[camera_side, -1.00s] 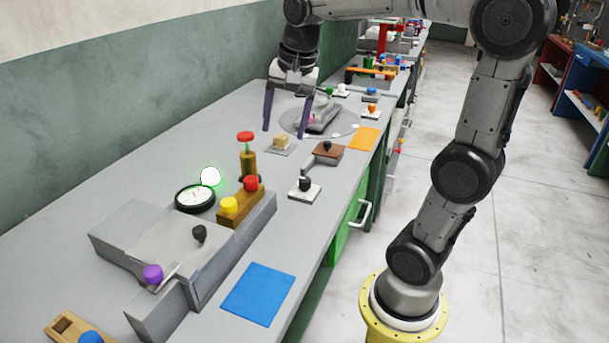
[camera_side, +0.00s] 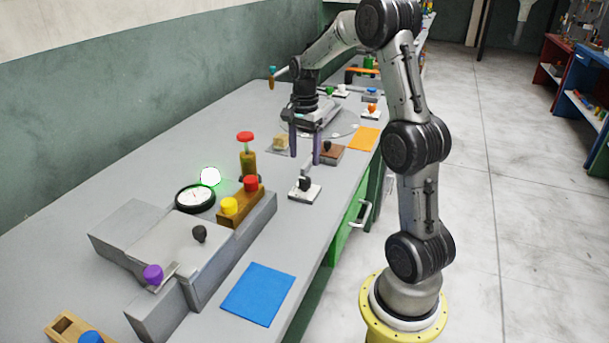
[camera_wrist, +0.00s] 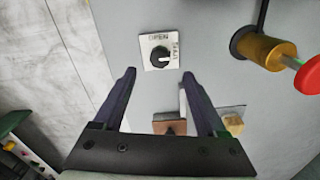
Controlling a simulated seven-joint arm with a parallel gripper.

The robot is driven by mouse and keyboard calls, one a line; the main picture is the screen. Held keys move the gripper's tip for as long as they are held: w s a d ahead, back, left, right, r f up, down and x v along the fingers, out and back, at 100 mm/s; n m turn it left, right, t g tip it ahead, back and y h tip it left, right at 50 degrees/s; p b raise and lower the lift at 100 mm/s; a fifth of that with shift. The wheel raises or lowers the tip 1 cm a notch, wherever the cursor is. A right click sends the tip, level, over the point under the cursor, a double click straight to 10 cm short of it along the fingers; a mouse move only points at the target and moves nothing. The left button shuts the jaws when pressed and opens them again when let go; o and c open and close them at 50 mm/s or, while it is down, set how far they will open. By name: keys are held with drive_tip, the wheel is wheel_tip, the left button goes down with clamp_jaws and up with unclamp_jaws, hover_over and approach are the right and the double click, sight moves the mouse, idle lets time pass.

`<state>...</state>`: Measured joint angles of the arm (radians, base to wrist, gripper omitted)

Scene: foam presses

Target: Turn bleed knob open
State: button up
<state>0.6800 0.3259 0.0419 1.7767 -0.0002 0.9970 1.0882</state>
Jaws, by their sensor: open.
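A black knob (camera_side: 305,184) sits on a small white plate (camera_side: 296,192) on the bench in the side view; I take it to be the bleed knob. In the wrist view the same knob (camera_wrist: 159,53) shows on its white plate (camera_wrist: 147,45), with small dark lettering that I cannot read surely. My gripper (camera_side: 304,160) points down just beyond the plate in the side view, its purple fingers apart and empty. In the wrist view my gripper (camera_wrist: 159,76) has the plate ahead of its fingertips, not between them. Nothing hides the knob there.
A brown block (camera_side: 330,154) and a cream block (camera_side: 281,144) stand close to my fingers. A brass post with a red cap (camera_side: 246,137) stands to the left. A gauge (camera_side: 195,198) and a grey press (camera_side: 150,240) are nearer the camera, beside a blue mat (camera_side: 258,293).

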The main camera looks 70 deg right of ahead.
sight(305, 179)
wheel_tip(305, 179, down, 7)
drive_tip(key=shift+f, duration=0.15)
idle(0.4)
clamp_jaws()
